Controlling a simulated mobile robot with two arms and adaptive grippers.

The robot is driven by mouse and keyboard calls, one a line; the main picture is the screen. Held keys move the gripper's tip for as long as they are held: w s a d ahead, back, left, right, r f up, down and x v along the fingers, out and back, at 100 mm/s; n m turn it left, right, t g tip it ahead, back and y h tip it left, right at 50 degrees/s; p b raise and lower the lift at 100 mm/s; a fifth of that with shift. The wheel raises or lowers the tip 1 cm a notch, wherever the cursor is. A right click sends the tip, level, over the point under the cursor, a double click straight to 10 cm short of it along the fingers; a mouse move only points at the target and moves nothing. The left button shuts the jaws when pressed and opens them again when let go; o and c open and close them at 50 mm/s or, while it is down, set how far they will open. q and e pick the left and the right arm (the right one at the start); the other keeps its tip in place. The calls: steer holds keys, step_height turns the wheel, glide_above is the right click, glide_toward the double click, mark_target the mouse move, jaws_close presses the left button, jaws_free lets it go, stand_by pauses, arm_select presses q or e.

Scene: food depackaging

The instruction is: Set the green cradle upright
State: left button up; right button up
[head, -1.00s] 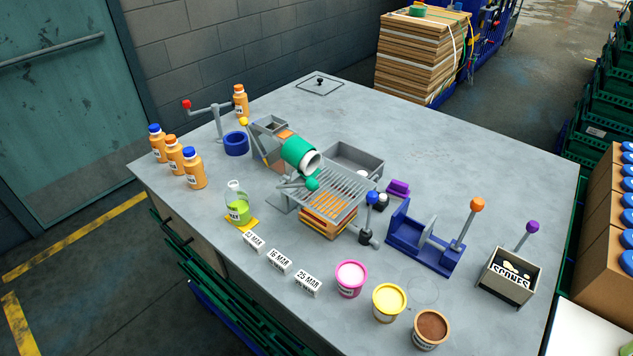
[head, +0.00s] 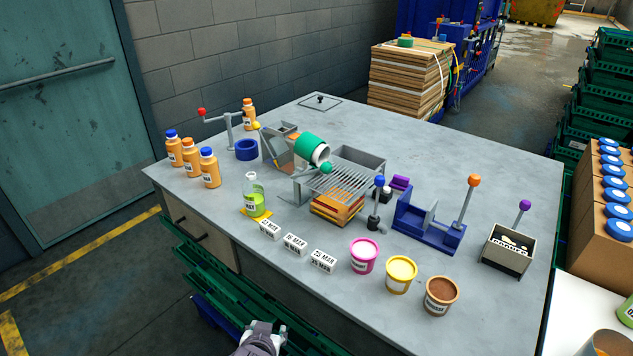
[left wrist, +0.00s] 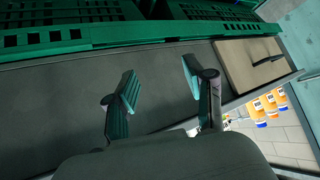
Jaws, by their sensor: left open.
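The green cradle (head: 311,149) is tilted over a grey slatted rack (head: 345,181) in the middle of the table. A white ring or opening shows at its lower right end, and a small green knob sits just below it. My left gripper (left wrist: 158,68) is open and empty in the left wrist view, with its two fingers apart. In the head view it shows at the bottom edge, in front of the table and well away from the cradle. The cradle is not seen in the left wrist view. My right gripper is not in view.
Orange bottles (head: 191,157) stand at the table's left. A green bottle (head: 254,194), date blocks (head: 295,244) and several tubs (head: 364,256) line the front edge. A blue stand (head: 428,225) is at right. Green crates (head: 212,268) lie below the front edge.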

mark_target(326, 172)
arm_select(q)
steer(key=w+d+r+t, duration=0.1)
steer(key=w+d+r, duration=0.1)
steer(key=r, duration=0.3)
steer(key=w+d+r+t, duration=0.2)
steer(key=w+r, duration=0.2)
steer(key=r, duration=0.1)
steer(key=w+d+r+t, duration=0.2)
steer(key=w+r, duration=0.1)
steer(key=r, duration=0.3)
steer(key=shift+d+n+b, duration=0.15)
steer(key=shift+n+b, duration=0.15)
steer(key=w+d+r+t+h, duration=0.15)
steer(key=d+r+t, duration=0.3)
steer(key=r, duration=0.65)
steer(key=shift+g, duration=0.45)
steer(key=w, duration=0.4)
steer(key=w+d+p, duration=0.1)
steer(key=w, duration=0.3)
steer(key=w+p, duration=0.1)
steer(key=w, duration=0.3)
steer(key=shift+w+d+f, duration=0.15)
steer(key=shift+w+f, duration=0.05)
steer(key=shift+w, duration=0.95)
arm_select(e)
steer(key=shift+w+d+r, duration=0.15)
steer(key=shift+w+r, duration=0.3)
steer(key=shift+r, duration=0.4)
